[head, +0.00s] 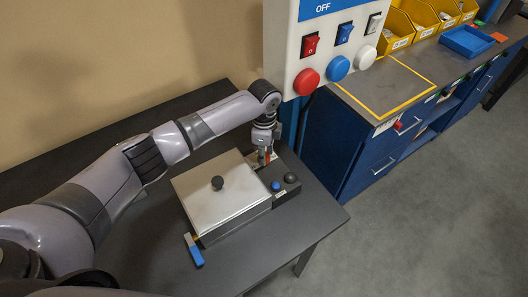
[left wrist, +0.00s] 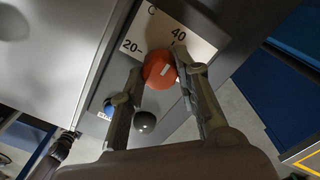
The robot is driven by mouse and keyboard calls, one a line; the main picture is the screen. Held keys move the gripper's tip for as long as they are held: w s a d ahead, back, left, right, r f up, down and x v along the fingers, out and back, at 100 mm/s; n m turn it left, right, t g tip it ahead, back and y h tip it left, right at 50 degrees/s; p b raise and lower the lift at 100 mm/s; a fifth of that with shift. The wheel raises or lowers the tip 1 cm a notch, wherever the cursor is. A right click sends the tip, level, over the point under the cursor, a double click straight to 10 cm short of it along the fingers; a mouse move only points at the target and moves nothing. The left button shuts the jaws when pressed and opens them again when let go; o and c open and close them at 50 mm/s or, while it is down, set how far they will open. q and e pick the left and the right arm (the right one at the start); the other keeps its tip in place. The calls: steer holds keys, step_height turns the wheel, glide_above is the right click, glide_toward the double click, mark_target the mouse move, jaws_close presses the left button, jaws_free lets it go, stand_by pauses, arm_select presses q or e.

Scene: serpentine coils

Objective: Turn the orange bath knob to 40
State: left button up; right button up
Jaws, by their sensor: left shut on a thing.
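The orange bath knob (left wrist: 158,73) sits on the bath's dark control panel, beside a white scale plate (left wrist: 188,38) marked 20 and 40. A short white mark shows on the knob, but I cannot tell exactly which value it points to. My left gripper (left wrist: 162,78) is shut on the knob, one finger on each side. In the head view my left gripper (head: 263,152) reaches down to the panel's back end and mostly hides the knob. The bath (head: 222,190) has a pale metal lid with a black handle. My right gripper is not in view.
A blue button (head: 276,186) and a black knob (head: 291,178) sit on the panel close to my gripper. A blue-handled part (head: 194,250) sticks out at the bath's front. A switch panel (head: 322,45) hangs behind. The dark table (head: 270,240) is clear in front.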

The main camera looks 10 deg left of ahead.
arm_select(q)
steer(key=o, duration=1.2)
steer(key=shift+c, duration=0.2)
steer(key=shift+r, duration=0.1)
step_height(320, 180, up, 12)
